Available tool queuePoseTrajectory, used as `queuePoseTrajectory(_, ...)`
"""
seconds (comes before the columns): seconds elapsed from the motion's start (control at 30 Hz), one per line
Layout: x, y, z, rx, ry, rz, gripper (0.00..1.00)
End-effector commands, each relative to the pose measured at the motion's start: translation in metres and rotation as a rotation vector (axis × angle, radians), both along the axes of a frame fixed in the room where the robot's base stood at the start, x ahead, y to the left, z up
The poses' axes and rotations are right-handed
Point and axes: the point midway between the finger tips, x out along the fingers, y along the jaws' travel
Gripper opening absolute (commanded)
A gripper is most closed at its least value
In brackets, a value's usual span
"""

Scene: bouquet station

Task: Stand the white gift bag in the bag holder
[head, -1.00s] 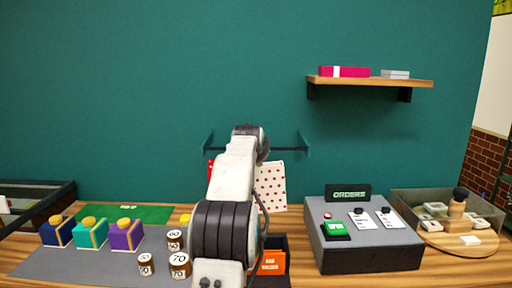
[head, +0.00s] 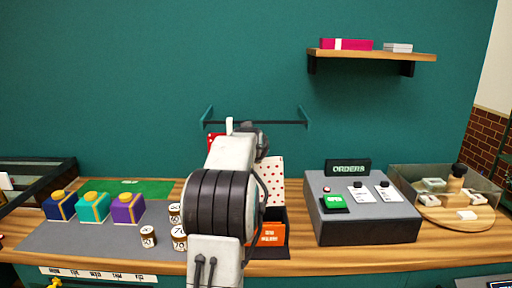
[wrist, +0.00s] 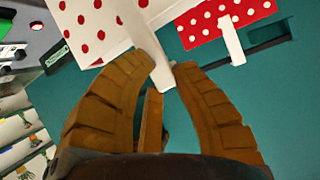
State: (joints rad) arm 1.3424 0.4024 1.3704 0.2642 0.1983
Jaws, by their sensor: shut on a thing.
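The white gift bag with red dots (head: 274,180) shows partly behind my arm in the head view. In the wrist view the white bag (wrist: 92,28) is at the upper left. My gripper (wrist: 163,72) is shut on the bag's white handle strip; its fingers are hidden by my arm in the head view. A dark open box with an orange label, apparently the bag holder (head: 286,222), stands on the counter. The bag's lower edge is at or just above the holder's rim; I cannot tell whether it is inside.
A red bag with white dots (wrist: 235,20) is behind, near the wall rail (head: 288,123). Several small jars (head: 148,237) stand left of my arm, and the grey orders console (head: 365,225) stands right of the holder. Several gift boxes (head: 93,207) are further left.

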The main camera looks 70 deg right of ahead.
Motion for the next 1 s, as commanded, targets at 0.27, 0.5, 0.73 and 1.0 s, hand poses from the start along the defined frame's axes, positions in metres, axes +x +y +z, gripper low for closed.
queuePoseTrajectory(0.27, 0.0, 0.0, -0.019, 0.0, 0.001, 0.0, 0.0)
queuePoseTrajectory(0.5, 0.0, 0.0, -0.033, -0.001, 0.001, 0.0, 0.0)
queuePoseTrajectory(0.73, 0.0, 0.0, -0.047, -0.001, 0.001, 0.0, 0.0)
queuePoseTrajectory(1.0, 0.0, 0.0, -0.066, 0.002, 0.001, 0.001, 0.0)
